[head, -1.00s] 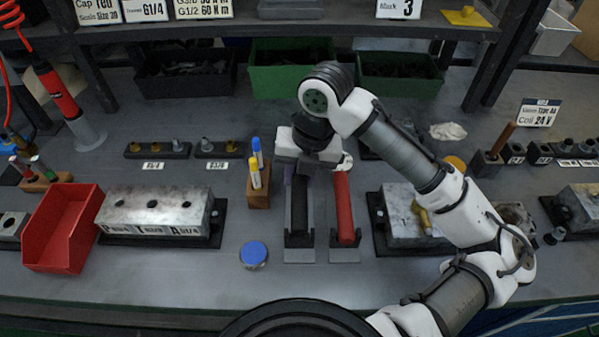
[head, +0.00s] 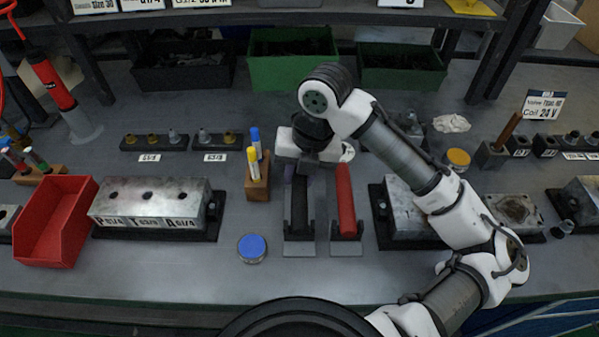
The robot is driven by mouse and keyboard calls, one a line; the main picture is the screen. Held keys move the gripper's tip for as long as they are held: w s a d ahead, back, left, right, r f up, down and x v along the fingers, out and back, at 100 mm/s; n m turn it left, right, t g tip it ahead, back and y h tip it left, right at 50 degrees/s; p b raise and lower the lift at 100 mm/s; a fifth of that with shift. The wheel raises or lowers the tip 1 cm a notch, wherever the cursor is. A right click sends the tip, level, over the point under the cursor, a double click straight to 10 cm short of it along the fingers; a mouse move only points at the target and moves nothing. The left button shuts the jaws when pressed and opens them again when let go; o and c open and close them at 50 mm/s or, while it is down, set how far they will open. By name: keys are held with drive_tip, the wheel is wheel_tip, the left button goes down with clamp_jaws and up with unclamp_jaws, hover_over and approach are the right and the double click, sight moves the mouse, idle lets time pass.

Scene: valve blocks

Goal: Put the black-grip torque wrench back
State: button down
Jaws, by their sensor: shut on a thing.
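The black-grip torque wrench (head: 300,202) shows its dark grip in the left of two grey cradles (head: 299,249), pointing away from me. Its far end is hidden under my gripper. My gripper (head: 302,172) is low over the far part of this wrench, shut on it; the fingertips are mostly hidden by the hand. Whether the wrench rests fully on the cradle cannot be told. A red-grip wrench (head: 346,200) lies in the right cradle (head: 346,248), close beside it.
A wooden block (head: 257,189) with yellow and blue markers stands just left of the cradle. A blue-lidded tin (head: 252,247) is nearer me. Valve blocks stand left (head: 150,202) and right (head: 402,210). The bench front is clear.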

drive_tip(key=shift+f, duration=0.3)
drive_tip(key=c, duration=1.1)
unclamp_jaws()
drive_tip(key=shift+o, duration=0.2)
wheel_tip(320, 180, up, 14)
drive_tip(key=d, duration=0.2)
drive_tip(key=shift+s+d+f, duration=0.15)
drive_tip(key=shift+s+d, duration=0.1)
drive_tip(key=shift+f, duration=0.1)
